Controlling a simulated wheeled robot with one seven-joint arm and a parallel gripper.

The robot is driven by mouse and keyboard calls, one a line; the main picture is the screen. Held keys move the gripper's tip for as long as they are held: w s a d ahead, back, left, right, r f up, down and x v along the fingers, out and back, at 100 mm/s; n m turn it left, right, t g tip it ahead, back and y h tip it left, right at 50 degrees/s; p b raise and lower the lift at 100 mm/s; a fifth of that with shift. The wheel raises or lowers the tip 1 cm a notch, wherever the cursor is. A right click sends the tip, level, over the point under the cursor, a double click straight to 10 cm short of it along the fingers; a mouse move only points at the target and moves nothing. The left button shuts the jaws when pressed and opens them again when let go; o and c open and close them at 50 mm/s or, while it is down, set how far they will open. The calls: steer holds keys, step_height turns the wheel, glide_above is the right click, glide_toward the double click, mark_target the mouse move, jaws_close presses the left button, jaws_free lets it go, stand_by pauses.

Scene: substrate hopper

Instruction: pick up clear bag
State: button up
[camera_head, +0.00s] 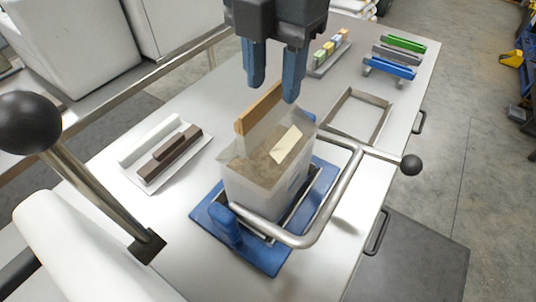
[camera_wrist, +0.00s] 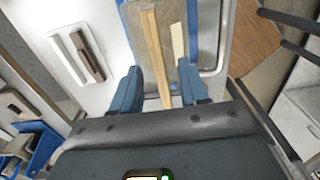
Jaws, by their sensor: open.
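The clear bag (camera_head: 238,180) stands upright in a blue-based holder (camera_head: 270,262) on the white table. It is translucent, with brown contents and a pale label near its top. A long wooden strip (camera_head: 258,108) runs along the bag's top edge; the strip also shows in the wrist view (camera_wrist: 153,50). My gripper (camera_head: 273,88) is above the bag, open and empty, its two blue fingers pointing down. In the wrist view its fingertips (camera_wrist: 159,82) lie on either side of the strip's near end. I cannot tell whether they touch it.
A bent metal bar (camera_head: 330,225) with a black knob wraps the holder's front and right. A tray with brown and white pieces (camera_head: 160,155) lies to the left. An empty metal frame (camera_head: 358,115) and coloured clips (camera_head: 390,68) lie behind at right.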

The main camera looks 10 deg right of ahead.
mark_target(270, 102)
steer(key=shift+s+a+f+p, duration=0.15)
steer(key=shift+f+p, duration=0.1)
steer(key=shift+f, duration=0.8)
steer(key=shift+a+f+p, duration=0.1)
steer(key=shift+f+p, duration=0.1)
steer(key=shift+f, duration=0.8)
